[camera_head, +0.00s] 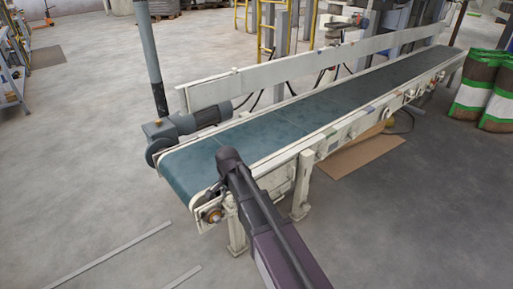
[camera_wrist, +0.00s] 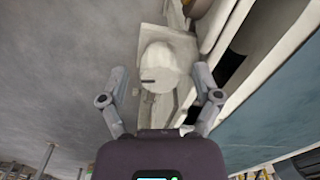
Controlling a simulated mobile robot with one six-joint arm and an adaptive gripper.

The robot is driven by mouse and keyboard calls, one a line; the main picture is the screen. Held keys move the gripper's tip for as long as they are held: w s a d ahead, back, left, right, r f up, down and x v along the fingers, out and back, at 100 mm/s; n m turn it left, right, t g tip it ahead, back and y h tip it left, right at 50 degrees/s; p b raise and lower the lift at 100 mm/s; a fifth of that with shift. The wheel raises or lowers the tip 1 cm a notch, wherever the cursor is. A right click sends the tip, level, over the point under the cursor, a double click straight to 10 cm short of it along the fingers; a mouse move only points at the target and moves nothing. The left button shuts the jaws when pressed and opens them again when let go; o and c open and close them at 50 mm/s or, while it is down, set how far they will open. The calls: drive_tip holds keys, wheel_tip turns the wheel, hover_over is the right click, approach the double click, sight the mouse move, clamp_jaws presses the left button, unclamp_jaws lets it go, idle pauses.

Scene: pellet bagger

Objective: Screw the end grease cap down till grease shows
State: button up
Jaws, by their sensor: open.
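A pale, rounded cap (camera_wrist: 158,68) with a short dark mark on its side shows in the wrist view; I take it for the end grease cap. It stands out from a pale housing (camera_wrist: 152,32) beside the conveyor's end. My gripper (camera_wrist: 159,72) is open, with one finger on each side of the cap and a visible gap at both sides. No grease can be made out. In the head view my arm reaches to the conveyor's near end, where a brass-coloured round part (camera_head: 214,215) shows; the cap and my gripper cannot be clearly made out there.
The conveyor's blue-green belt (camera_head: 280,128) runs away to the upper right, and also shows in the wrist view (camera_wrist: 280,110). A grey motor (camera_head: 190,122) sits across the belt end. A pale leg (camera_head: 302,188) stands near my arm. Floor at front left is mostly clear.

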sight(231, 197)
drive_tip(key=n, duration=2.4)
drive_tip(key=shift+n, duration=0.4)
drive_tip(key=n, duration=0.3)
drive_tip(key=shift+n, duration=0.4)
drive_tip(key=n, duration=0.4)
wheel_tip(231, 197, up, 14)
drive_tip(key=p, duration=1.4)
drive_tip(key=s+d+r+m+p, duration=0.5)
drive_tip(key=d+r+m+p, duration=0.5)
drive_tip(key=r+p, duration=0.4)
drive_tip(key=shift+s+m, duration=0.15)
drive_tip(key=shift+m, duration=0.25)
